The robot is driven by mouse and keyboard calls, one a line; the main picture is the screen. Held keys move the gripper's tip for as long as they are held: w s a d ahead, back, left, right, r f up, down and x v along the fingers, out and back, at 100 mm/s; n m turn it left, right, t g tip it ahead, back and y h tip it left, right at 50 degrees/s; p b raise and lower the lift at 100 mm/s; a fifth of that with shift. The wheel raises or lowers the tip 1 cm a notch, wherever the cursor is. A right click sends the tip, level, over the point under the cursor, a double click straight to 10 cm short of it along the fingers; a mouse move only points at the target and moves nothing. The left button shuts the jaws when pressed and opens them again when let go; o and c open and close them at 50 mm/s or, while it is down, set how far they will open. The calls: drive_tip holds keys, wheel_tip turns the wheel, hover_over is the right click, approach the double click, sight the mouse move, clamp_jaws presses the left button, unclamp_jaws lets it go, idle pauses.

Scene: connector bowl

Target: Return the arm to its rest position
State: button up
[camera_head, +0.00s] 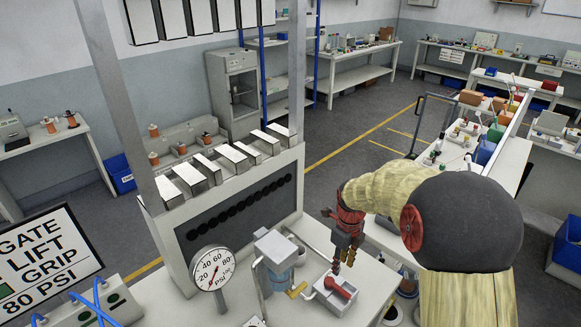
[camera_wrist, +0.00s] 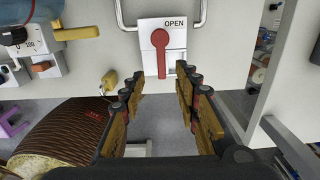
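My arm (camera_head: 455,220) reaches in from the right in the head view, bent over the white workbench (camera_head: 160,300). My gripper (camera_head: 345,245) hangs above the bench, fingers pointing down, close to a white box with a red lever (camera_head: 342,288). In the wrist view my gripper (camera_wrist: 160,115) has its two fingers spread wide apart with nothing between them. Beyond the fingertips is the red lever (camera_wrist: 160,50) on a white plate marked OPEN (camera_wrist: 178,24). The fingers appear apart from the lever.
A pressure gauge (camera_head: 213,268) and a grey-topped blue canister (camera_head: 275,258) stand left of the gripper. A tall white cabinet with a dark panel (camera_head: 240,215) rises behind. A side bench (camera_head: 470,135) with bins is at the right. Open floor (camera_head: 350,130) lies behind.

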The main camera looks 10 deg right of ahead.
drive_tip(key=s+a+r+n+t+b, duration=0.2)
drive_tip(key=s+a+r+n+b, duration=0.2)
drive_tip(key=s+r+n, duration=0.3)
drive_tip(key=s+a+r+n+t+b, duration=0.3)
drive_tip(key=s+r+n, duration=0.3)
drive_tip(key=s+n, duration=1.1)
drive_tip(key=a+n, duration=0.1)
drive_tip(key=n, duration=0.4)
drive_tip(key=shift+a+r+t+b, duration=0.3)
drive_tip(key=shift+a+r+b, duration=0.05)
drive_tip(key=shift+b, duration=0.05)
